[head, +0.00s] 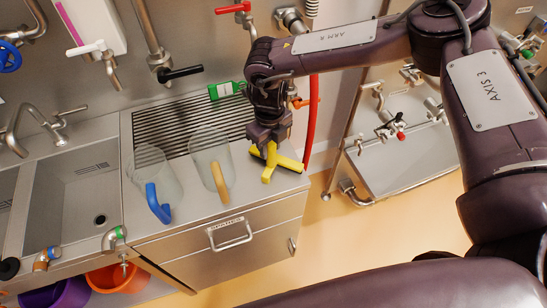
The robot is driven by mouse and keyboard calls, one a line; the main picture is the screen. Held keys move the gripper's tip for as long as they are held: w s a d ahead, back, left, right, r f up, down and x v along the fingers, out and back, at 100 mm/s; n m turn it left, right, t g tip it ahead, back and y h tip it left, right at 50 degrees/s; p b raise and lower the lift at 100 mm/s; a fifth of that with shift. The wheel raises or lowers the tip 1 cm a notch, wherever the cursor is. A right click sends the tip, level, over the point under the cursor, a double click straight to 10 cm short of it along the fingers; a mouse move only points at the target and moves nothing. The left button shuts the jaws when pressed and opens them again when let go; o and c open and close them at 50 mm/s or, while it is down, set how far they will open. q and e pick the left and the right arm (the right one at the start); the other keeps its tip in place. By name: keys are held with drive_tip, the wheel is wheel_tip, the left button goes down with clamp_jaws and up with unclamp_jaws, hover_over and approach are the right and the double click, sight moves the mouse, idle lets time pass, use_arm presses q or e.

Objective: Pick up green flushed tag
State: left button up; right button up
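A green tag (227,91) with pale markings is at the back edge of the ribbed drainboard, close to the wall. Its writing is too small to read. My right gripper (268,152) hangs over the right end of the steel counter, in front of and to the right of the tag, and apart from it. Yellow parts (267,172) show at and below its tip. I cannot tell whether they are its fingers or a separate yellow thing, and its opening is unclear. My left gripper is out of view.
Two clear jugs, one with a blue handle (158,204) and one with a yellow handle (220,182), stand left of my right gripper. A black-handled tap (180,73) juts out above the drainboard (165,125). A red hose (312,125) hangs right of the counter.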

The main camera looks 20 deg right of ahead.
clamp_jaws()
drive_tip(key=shift+r, duration=0.1)
